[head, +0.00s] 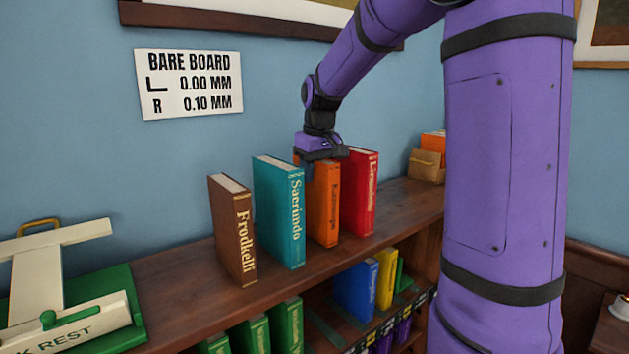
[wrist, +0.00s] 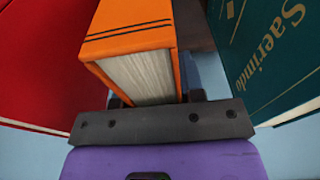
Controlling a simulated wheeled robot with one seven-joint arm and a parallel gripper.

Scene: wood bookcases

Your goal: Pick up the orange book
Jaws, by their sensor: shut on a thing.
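The orange book (head: 325,205) stands upright on the bookcase top, between the teal book (head: 279,212) and the red book (head: 361,194). My gripper (head: 322,160) is over its top edge, shut on it. In the wrist view the orange book (wrist: 135,60) rises from between the jaws (wrist: 150,100), with its pale page block facing the gripper's palm. The red book (wrist: 45,65) is on the left there and the teal book (wrist: 275,55) on the right, both apart from the orange one. The fingertips are mostly hidden. I cannot tell whether the book's base touches the shelf.
A brown book (head: 233,230) stands left of the teal one. A cream and green book rest (head: 75,290) is at the far left, and a box with orange contents (head: 427,165) at the back right. Blue, yellow and green books sit on the shelf below. Gaps beside the orange book are narrow.

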